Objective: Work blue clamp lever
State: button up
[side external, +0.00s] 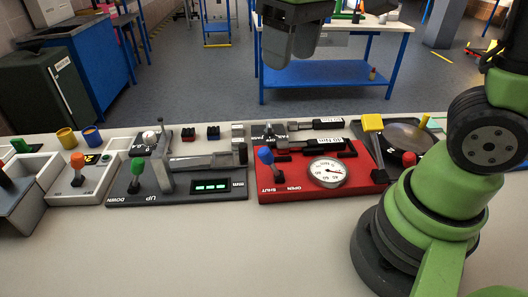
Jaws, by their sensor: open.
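The blue clamp lever (266,157) stands at the front left of a red panel (318,193). Its knob leans left, toward the SHUT label, and OPEN is lettered to the right of its foot. A round white dial gauge (328,171) sits on the panel right of the lever. My gripper (291,52) hangs at the top of the view, well above and apart from the lever. Its jaws are open, and nothing shows between them. Its upper part is cut off by the frame edge.
Left of the red panel is a grey panel with a green-knobbed lever (137,167), a metal slide and a lit green display (211,186). A yellow paddle (372,122) and red knob (409,160) stand at right. The front bench strip is clear.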

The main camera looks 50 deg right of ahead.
jog(key=w+a+f+n+g+h, duration=0.1)
jog(key=w+f+n+g+h, duration=0.15)
jog(key=w+f, duration=0.35)
jog(key=g+h, duration=0.1)
jog(key=g, duration=0.2)
send_near(262, 150)
jog(key=shift+n+t, duration=0.25)
jog(key=shift+n, duration=0.3)
jog(key=x, duration=1.1)
jog(key=shift+s+r, duration=0.15)
jog(key=shift+s, duration=0.05)
grip_shut()
